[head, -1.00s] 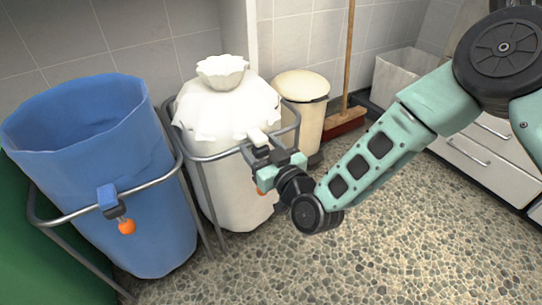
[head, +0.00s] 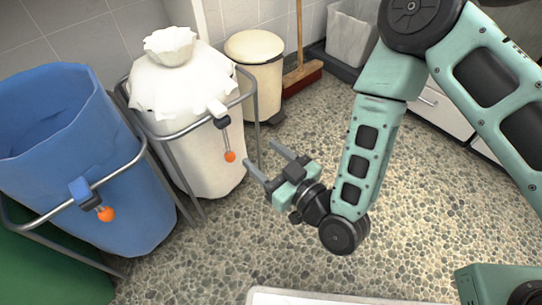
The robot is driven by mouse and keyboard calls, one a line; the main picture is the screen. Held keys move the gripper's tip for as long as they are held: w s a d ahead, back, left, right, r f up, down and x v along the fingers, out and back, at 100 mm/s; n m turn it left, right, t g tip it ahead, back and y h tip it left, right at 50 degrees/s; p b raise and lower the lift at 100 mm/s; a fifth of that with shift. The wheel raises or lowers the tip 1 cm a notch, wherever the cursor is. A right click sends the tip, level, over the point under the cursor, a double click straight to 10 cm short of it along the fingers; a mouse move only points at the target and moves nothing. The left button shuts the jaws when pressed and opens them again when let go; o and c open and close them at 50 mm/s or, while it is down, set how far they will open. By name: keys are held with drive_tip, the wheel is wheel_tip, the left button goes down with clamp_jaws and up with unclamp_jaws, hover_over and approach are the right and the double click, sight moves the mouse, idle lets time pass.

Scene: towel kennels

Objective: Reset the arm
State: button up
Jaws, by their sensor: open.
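My gripper (head: 262,160) is at the end of my green arm, in the middle of the head view. Its two grey fingers are spread apart with nothing between them. They point up and left, toward the white bag (head: 195,165) in its metal frame, and look clear of it. The bag's top is gathered into a ruffled knot. A grey clip with an orange ball (head: 230,156) hangs from the frame's front rail.
An open blue bag (head: 120,180) in a metal frame stands at the left. A cream pedal bin (head: 256,70), a broom (head: 301,75) and a white bin (head: 350,45) stand behind. White drawers (head: 440,115) are at the right. Pebbled floor (head: 230,240) is clear below my gripper.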

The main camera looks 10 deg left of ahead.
drive_tip(key=shift+s+d, duration=0.45)
drive_tip(key=shift+d, duration=0.1)
wheel_tip(320, 180, up, 5)
drive_tip(key=w+d+n+g+h+p, duration=0.1)
drive_tip(key=n+g+h, duration=0.1)
drive_tip(key=g+h, duration=0.35)
drive_tip(key=s+d+r+m+g+h, duration=0.2)
drive_tip(key=s+d+r+g+h, duration=0.15)
drive_tip(key=s+d+r, duration=0.4)
drive_tip(key=s+d+r+m+g+h, duration=0.2)
drive_tip(key=s+d+r+h, duration=0.25)
drive_tip(key=d, duration=0.55)
wheel_tip(320, 180, up, 38)
drive_tip(key=p, duration=3.9)
drive_tip(key=shift+s+g, duration=0.3)
drive_tip(key=shift+s, duration=0.05)
